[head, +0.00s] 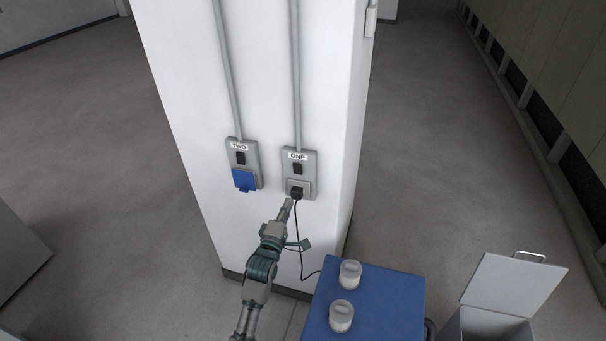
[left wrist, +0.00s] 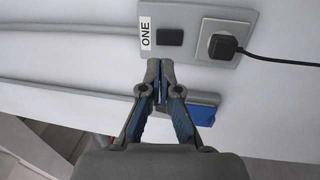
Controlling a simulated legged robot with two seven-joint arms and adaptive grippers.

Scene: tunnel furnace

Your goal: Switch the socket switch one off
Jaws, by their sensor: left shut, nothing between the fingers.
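Socket one (head: 299,174) is a grey plate on the white pillar, labelled ONE. Its dark switch (head: 297,169) sits below the label, and a black plug (head: 296,193) with a cable sits in the outlet under it. My left gripper (head: 289,203) is shut and empty, its tips just below the plug in the head view. In the left wrist view the shut fingertips (left wrist: 160,64) appear close to the edge of the plate, near the switch (left wrist: 170,37); I cannot tell if they touch. My right gripper is not in view.
Socket two (head: 241,163), with a blue cover (head: 244,180), is left of socket one. A blue-topped table (head: 385,305) with two jars (head: 349,274) stands at the pillar's lower right. A grey bin with an open lid (head: 514,285) is further right.

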